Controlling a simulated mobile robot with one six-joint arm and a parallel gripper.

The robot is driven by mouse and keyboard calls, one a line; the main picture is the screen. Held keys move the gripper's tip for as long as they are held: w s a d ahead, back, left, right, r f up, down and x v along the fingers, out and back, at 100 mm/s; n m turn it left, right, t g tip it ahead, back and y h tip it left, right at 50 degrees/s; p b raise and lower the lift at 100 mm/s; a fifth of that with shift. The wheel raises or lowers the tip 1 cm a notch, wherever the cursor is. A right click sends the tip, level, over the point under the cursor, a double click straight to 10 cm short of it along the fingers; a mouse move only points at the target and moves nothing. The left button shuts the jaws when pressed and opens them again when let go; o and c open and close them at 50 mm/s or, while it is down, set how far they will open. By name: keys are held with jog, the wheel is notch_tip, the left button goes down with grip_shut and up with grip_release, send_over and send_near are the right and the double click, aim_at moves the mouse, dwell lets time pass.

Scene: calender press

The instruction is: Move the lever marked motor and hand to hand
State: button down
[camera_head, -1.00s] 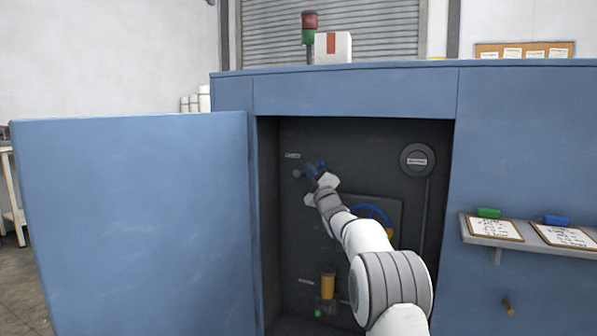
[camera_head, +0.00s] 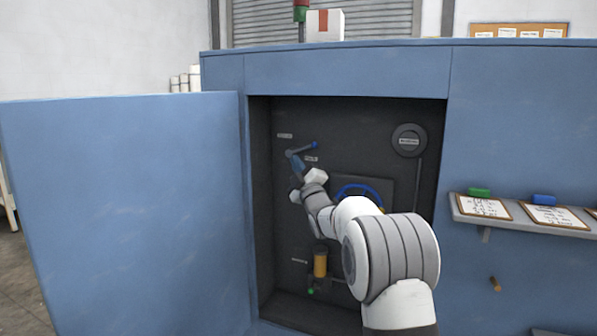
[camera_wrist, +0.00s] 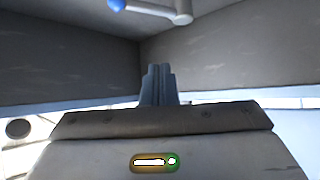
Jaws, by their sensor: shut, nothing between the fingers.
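The lever (camera_head: 303,149) is a grey arm with a blue knob on the dark back panel inside the open cabinet. In the head view it points right and slightly up from its pivot. Two small labels sit near it, one above left (camera_head: 285,136) and one below right (camera_head: 311,159); I cannot read them. My gripper (camera_head: 294,157) is shut and empty, just below the lever near its pivot end. In the wrist view the lever (camera_wrist: 150,10) crosses the top edge, apart in the picture from the shut fingertips (camera_wrist: 158,68). Contact cannot be told from the head view.
The blue cabinet door (camera_head: 120,200) stands open at left. A blue handwheel (camera_head: 360,188) is partly behind my arm. A yellow cylinder (camera_head: 320,264) is lower down, and a round dark knob (camera_head: 409,141) is upper right. A shelf (camera_head: 487,220) with clipboards juts out at right.

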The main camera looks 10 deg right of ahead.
jog(key=shift+s+f, duration=0.8)
jog(key=s+d+r+m+g+h+p, duration=0.3)
jog(key=s+r+m+g+h+p, duration=0.4)
jog(key=s+p, duration=0.6)
jog(key=s+r+m+g+p, duration=0.1)
jog(key=s+m+g+p, duration=0.3)
jog(key=s+p, duration=0.6)
jog(key=s+r+m+g+p, duration=0.1)
jog(key=s+m+g+p, duration=0.4)
jog(key=s, duration=2.2)
jog(key=g+p, duration=0.4)
jog(key=p, duration=0.1)
jog(key=shift+s+d+r, duration=0.15)
jog(key=shift+s+d, duration=0.05)
jog(key=shift+s, duration=0.15)
